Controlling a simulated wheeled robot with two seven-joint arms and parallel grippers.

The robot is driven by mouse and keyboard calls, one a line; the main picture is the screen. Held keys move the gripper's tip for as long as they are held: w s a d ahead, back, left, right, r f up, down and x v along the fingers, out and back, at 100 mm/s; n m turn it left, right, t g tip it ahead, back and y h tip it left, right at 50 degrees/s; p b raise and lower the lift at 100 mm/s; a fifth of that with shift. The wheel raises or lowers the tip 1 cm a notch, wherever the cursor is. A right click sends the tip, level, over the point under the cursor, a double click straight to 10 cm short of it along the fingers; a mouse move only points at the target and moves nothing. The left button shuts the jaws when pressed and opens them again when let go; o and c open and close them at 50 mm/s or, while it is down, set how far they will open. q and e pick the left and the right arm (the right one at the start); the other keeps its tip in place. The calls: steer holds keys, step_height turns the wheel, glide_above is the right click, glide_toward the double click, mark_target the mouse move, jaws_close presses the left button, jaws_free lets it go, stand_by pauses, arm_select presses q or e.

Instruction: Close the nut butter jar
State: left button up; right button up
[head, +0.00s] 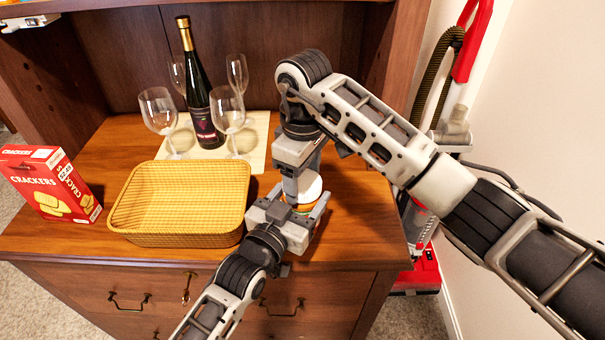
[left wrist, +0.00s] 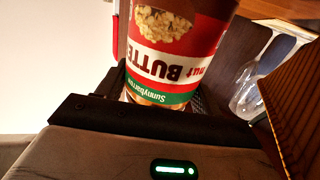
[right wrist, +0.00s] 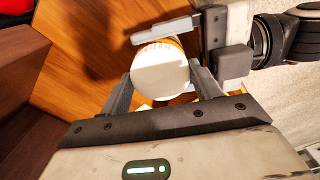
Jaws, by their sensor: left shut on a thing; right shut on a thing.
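The nut butter jar (left wrist: 175,55) has a red label with a nut picture and a green stripe, and fills the top middle of the left wrist view. My left gripper (head: 297,212) is shut around the jar's body near the hutch counter's front right. The round white lid (right wrist: 160,75) shows at the jar's top, also in the head view (head: 309,186). My right gripper (right wrist: 160,88) comes down from above and is shut on the lid, one finger on each side. The seam between lid and jar is largely hidden, so how tightly it sits cannot be told.
A yellow woven basket (head: 180,240) stands just left of my left gripper. A cracker box (head: 48,185) is at the far left. A wine bottle (head: 203,110) and several glasses stand on a mat (head: 258,135) behind. The counter's right end (head: 365,215) is clear.

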arm_select(q)
steer(key=shift+d+f, duration=0.1)
arm_select(e)
steer(key=shift+a+r, duration=0.1)
steer(key=o, duration=1)
steer(key=shift+c, duration=0.2)
steer(key=shift+r, duration=2.15)
steer(key=shift+c, duration=0.5)
